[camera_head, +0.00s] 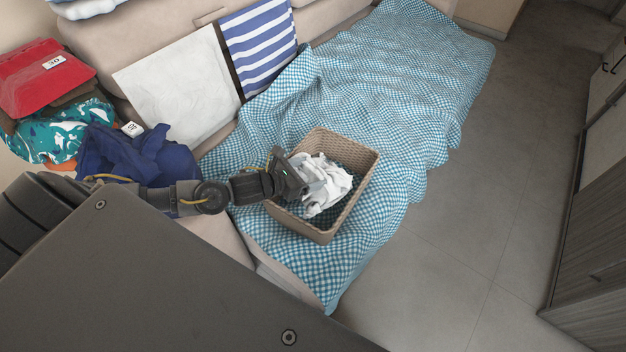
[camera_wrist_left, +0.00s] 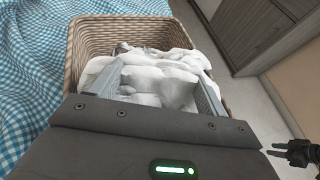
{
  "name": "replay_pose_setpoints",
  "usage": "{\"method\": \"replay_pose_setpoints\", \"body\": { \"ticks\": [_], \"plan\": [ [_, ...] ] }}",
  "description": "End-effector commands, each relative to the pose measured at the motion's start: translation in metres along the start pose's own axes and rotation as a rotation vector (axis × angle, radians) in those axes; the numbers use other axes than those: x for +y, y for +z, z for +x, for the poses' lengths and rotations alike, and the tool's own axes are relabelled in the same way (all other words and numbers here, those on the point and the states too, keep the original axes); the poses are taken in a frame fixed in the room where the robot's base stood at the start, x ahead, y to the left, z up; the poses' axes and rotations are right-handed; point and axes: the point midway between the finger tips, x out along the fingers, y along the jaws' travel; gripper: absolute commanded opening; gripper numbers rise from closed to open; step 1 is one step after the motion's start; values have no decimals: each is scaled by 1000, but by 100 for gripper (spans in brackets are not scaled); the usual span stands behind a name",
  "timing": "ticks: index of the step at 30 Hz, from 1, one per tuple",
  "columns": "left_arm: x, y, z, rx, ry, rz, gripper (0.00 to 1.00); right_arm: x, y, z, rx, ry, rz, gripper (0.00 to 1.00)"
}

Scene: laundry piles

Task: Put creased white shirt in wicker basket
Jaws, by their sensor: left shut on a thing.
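The creased white shirt (camera_head: 328,187) is a crumpled bundle inside the wicker basket (camera_head: 359,158). My left gripper (camera_head: 303,181) reaches over the basket's left side and is shut on the shirt. In the left wrist view, the shirt (camera_wrist_left: 160,88) bulges between the two fingers of the left gripper (camera_wrist_left: 157,84), within the walls of the basket (camera_wrist_left: 92,38). The shirt's underside is hidden. My right gripper (camera_wrist_left: 298,152) shows small and dark at the right edge of the left wrist view; its jaw opening is unclear.
The basket stands on a blue checked blanket (camera_head: 400,75) over the sofa. A dark blue garment (camera_head: 140,158), a red folded item (camera_head: 40,80) and a teal patterned cloth (camera_head: 65,135) lie at left. White (camera_head: 180,85) and striped (camera_head: 258,45) cushions lean behind. Floor is clear at right.

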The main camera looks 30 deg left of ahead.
Motion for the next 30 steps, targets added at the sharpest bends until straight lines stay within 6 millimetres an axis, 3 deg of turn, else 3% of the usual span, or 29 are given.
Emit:
{"method": "replay_pose_setpoints", "body": {
  "ticks": [10, 18, 30],
  "plan": [
    [4, -9, 16, -2, -1, 0, 47, -2, -5, -5, 6, -3, 3, 36],
    [5, -37, 30, -2, 0, -1, 47, -4, -2, -11, -2, -6, 4, 36],
    [5, -41, 31, -2, 0, 0, 47, -3, -6, -11, -4, -5, 4, 36]
  ]
}}
